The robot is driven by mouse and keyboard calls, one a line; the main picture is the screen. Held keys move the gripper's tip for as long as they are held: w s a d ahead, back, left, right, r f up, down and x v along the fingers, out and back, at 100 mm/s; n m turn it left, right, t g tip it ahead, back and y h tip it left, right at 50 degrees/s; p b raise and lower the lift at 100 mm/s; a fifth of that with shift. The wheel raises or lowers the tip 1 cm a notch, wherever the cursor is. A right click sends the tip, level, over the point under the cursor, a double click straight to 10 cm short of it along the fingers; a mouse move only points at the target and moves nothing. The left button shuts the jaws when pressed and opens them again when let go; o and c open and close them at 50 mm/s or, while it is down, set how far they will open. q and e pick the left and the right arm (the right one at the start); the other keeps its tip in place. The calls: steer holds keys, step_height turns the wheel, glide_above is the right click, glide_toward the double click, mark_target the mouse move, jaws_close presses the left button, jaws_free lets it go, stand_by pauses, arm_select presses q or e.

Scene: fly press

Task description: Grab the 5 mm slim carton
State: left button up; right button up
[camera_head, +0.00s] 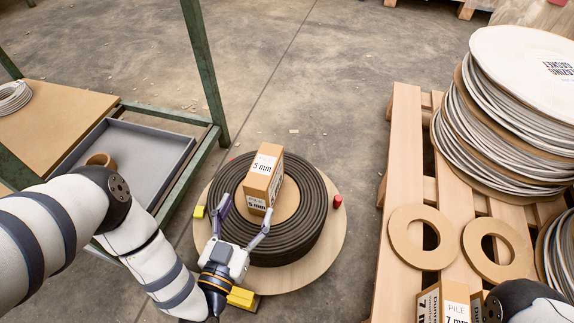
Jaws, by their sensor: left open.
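The 5 mm slim carton (263,181) is a tall brown box with white "5 mm" labels. It stands inside a dark coiled ring (307,211) on a round wooden board (335,235) on the floor. My left gripper (242,209) is open, its two fingers spread on the near side of the carton. The left finger is beside the carton's left edge, and the right finger is near its lower right. I cannot tell whether either finger touches it. My right gripper is out of view; only a piece of my right arm shows at the lower right.
A pallet (405,150) at the right holds stacked discs (500,130), cardboard rings (421,237) and a 7 mm carton (443,303). A green-framed bench with a grey tray (150,150) stands at the left. Yellow blocks (243,297) and a red piece (337,201) sit around the coil.

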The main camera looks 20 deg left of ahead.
mark_target(264, 164)
arm_select(q)
steer(key=w+b, duration=0.1)
steer(key=w, duration=0.2)
steer(key=w+b, duration=0.2)
steer(key=w, duration=0.2)
steer(key=w+r+b, duration=0.1)
steer(key=w, duration=0.3)
steer(key=shift+w+d+b, duration=0.1)
steer(key=shift+w+b, duration=0.05)
steer(key=shift+b, duration=0.15)
steer(key=shift+w+r, duration=0.15)
steer(key=shift+w, duration=0.15)
steer(key=shift+d, duration=0.1)
jaws_close()
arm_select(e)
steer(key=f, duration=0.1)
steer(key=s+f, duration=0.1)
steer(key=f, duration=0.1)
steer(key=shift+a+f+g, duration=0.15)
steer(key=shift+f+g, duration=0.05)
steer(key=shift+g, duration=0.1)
